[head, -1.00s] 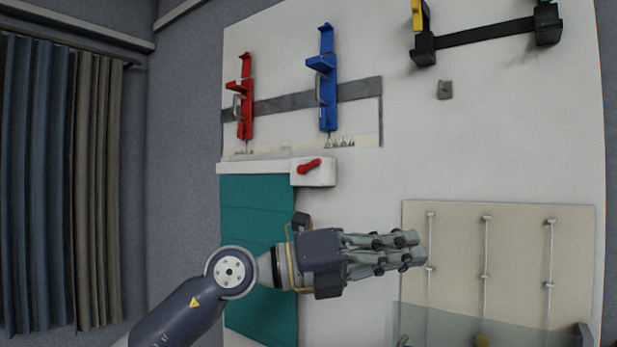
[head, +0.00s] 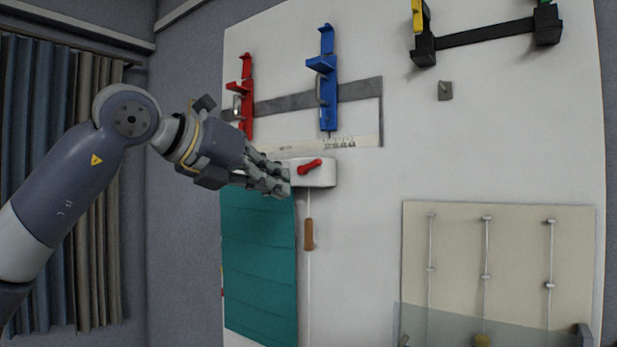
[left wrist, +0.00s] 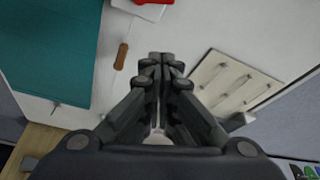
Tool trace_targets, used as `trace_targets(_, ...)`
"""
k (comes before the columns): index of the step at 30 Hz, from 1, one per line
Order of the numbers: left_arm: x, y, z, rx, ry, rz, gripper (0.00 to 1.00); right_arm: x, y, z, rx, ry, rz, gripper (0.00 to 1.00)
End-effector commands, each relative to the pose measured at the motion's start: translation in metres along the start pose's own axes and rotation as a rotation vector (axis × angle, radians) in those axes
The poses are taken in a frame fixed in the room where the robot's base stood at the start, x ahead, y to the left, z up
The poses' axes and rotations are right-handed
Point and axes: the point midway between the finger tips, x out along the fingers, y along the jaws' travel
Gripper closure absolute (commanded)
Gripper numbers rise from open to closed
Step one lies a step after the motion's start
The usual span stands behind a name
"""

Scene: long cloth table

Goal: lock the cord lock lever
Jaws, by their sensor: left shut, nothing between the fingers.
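The red cord lock lever (head: 309,166) sits on a white housing (head: 322,178) at the top right of the green blind (head: 258,260). It slants, its right end higher. A thin cord hangs below the housing with a brown handle (head: 308,234). My left gripper (head: 283,188) is shut and empty, its fingertips just left of and below the lever in the head view. Whether they touch the housing cannot be told. In the left wrist view, the shut fingers (left wrist: 161,58) point up the picture, with the brown handle (left wrist: 121,56) to their left and a red part at the top edge. My right gripper is out of view.
Red (head: 246,95) and blue (head: 328,80) clamps hang on a grey strip above the housing. A small grey peg (head: 445,90) and a beige panel with rods (head: 455,255) are to the right. The white board between the housing and that panel is bare.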

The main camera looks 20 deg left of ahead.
Motion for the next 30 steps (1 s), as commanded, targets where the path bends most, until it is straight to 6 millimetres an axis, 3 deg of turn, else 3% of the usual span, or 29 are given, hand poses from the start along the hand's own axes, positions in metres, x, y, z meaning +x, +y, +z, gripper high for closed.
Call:
trace_targets(11,0.012,-0.002,0.001,0.000,0.003,-0.003,1.00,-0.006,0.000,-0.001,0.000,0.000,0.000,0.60)
trace_targets(24,0.102,-0.004,0.003,0.001,0.004,-0.004,1.00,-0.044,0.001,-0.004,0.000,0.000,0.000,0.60)
trace_targets(30,0.091,-0.003,0.028,0.001,-0.001,-0.003,1.00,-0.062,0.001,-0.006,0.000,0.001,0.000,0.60)
